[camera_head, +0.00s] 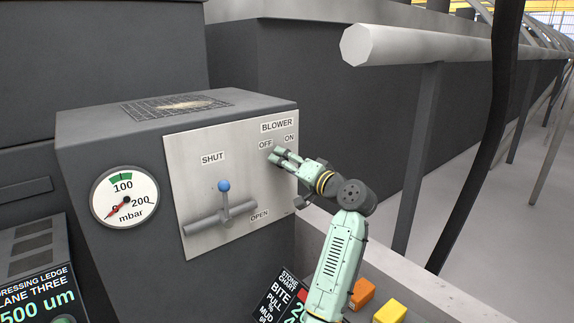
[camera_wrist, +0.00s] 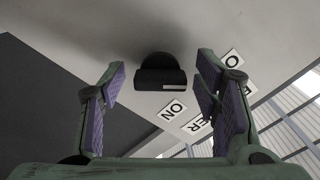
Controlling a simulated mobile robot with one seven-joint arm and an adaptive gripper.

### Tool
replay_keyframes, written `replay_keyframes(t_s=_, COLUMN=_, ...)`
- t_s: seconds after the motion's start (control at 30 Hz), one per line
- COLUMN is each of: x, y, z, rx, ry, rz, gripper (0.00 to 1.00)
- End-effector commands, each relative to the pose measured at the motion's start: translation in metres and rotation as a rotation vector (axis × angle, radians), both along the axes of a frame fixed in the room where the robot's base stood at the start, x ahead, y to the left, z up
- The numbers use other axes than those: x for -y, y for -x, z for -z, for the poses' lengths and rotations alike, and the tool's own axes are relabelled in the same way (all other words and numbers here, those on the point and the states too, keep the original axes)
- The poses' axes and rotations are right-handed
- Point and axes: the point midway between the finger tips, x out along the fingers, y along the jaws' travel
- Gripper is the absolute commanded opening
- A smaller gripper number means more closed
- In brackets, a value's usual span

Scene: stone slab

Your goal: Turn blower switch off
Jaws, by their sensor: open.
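The blower switch is a black rotary knob (camera_wrist: 160,74) on the light panel, ahead of my gripper in the wrist view. A short white mark on the knob lies on the side toward the ON label (camera_wrist: 172,110). My gripper (camera_wrist: 160,80) is open, with one finger to each side of the knob and a gap visible on both sides. In the head view my gripper (camera_head: 278,157) is at the panel's upper right, just under the OFF label (camera_head: 265,145) and ON label (camera_head: 289,139); it largely hides the knob there.
A blue-tipped lever (camera_head: 223,187) sits left of my gripper on the same panel (camera_head: 185,160), between SHUT and OPEN labels. A pressure gauge (camera_head: 124,197) is farther left. A thick pale rail (camera_head: 420,46) and a dark hose (camera_head: 480,150) are to the right. Orange and yellow blocks (camera_head: 390,311) lie below.

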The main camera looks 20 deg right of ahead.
Motion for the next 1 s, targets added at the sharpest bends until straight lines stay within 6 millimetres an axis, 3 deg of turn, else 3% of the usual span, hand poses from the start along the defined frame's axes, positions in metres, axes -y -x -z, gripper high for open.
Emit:
replay_keyframes(t_s=0.27, x=0.002, y=0.005, z=0.0, rx=0.001, ry=0.0, rz=0.001, gripper=0.56)
replay_keyframes(t_s=0.37, x=0.007, y=0.017, z=0.0, rx=0.001, ry=0.0, rz=0.003, gripper=0.56)
replay_keyframes(t_s=0.7, x=0.031, y=0.083, z=0.0, rx=0.001, ry=0.001, rz=0.003, gripper=0.56)
replay_keyframes(t_s=1.0, x=0.04, y=0.112, z=0.0, rx=0.0, ry=0.0, rz=0.0, gripper=0.56)
